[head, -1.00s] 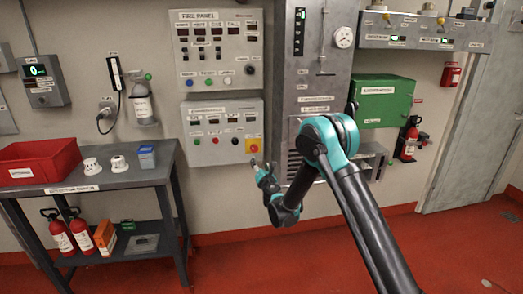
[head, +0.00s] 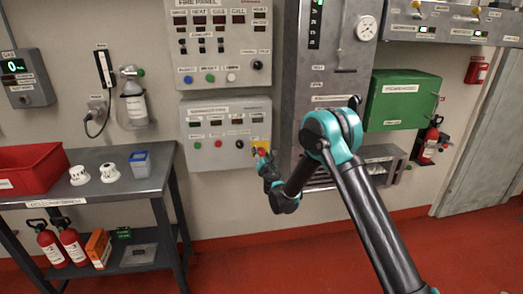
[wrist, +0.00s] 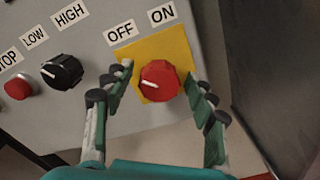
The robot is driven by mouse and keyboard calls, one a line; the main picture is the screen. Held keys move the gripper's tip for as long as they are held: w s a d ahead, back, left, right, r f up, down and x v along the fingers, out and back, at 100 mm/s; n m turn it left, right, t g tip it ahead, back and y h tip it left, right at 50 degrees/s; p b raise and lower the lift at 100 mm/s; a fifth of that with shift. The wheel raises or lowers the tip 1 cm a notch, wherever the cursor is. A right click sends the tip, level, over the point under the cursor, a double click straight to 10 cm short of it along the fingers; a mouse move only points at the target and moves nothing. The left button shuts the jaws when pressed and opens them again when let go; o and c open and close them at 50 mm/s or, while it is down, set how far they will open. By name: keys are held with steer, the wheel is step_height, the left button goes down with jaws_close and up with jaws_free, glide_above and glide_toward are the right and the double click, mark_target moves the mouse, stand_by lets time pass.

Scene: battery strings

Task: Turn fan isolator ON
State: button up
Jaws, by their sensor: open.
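The fan isolator is a red rotary knob (wrist: 158,81) on a yellow plate (wrist: 178,47), below the OFF label (wrist: 121,32) and the ON label (wrist: 162,13). Its white mark points left in the wrist view, toward the OFF side. My gripper (wrist: 158,105) is open, with one finger on each side of the knob; whether they touch it I cannot tell. In the head view my gripper (head: 263,158) is at the lower right of the grey control panel (head: 225,107), partly covering the yellow plate (head: 262,143).
On the same panel are a black selector (wrist: 62,72) with LOW and HIGH labels and a red stop button (wrist: 18,87). A tall metal cabinet (head: 337,85) stands just right. A table (head: 120,185) with a red bin (head: 33,168) is at the left.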

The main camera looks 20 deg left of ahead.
steer(key=shift+w+a, duration=0.2)
steer(key=shift+w, duration=0.05)
steer(key=shift+c, duration=0.2)
steer(key=c, duration=1.1)
